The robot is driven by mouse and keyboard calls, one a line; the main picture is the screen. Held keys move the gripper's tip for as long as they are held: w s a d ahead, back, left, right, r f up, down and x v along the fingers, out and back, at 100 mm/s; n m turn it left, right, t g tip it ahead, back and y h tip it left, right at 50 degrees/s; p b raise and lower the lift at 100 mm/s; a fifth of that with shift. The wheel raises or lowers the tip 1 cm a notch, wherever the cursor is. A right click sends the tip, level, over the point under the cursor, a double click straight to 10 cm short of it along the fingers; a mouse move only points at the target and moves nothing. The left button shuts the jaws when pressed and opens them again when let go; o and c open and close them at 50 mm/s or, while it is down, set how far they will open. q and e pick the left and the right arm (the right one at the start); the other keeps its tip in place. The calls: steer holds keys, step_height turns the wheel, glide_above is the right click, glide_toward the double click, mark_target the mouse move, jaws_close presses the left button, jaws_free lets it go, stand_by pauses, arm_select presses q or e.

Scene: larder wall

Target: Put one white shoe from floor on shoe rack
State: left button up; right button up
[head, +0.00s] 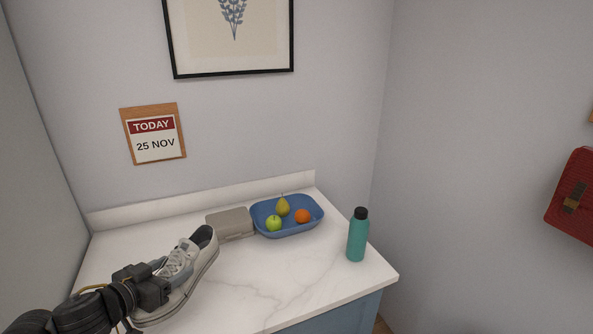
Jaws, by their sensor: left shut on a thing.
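A white shoe (203,262) with grey parts and a dark inner lining shows at the lower left of the head view. My left gripper (160,283) is shut on the shoe near its laces, and its body hides part of the shoe. The shoe appears in front of the white marble counter; I cannot tell whether it touches the top. My right gripper is not in view. No shoe rack and no other shoe show in this view.
On the counter (290,276) are a grey box (230,223), a blue tray (284,231) with fruit, and a teal bottle (357,238) near the right edge. A red bag (574,200) hangs at the far right. The counter's front middle is clear.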

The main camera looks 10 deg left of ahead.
arm_select(q)
steer(key=shift+s+d+f, duration=0.1)
steer(key=shift+d+f, duration=0.1)
steer(key=d+f+m+h+b, duration=0.1)
steer(key=d+f+m+h, duration=0.1)
steer(key=d, duration=0.6)
steer(key=s+d+f+m+g+h+b, duration=0.1)
steer(key=d+f+m+h, duration=0.1)
steer(key=d, duration=0.7)
steer(key=shift+d+g+h, duration=0.2)
steer(key=shift+g+h, duration=0.1)
steer(key=shift+h, duration=0.2)
steer(key=shift+f, duration=0.1)
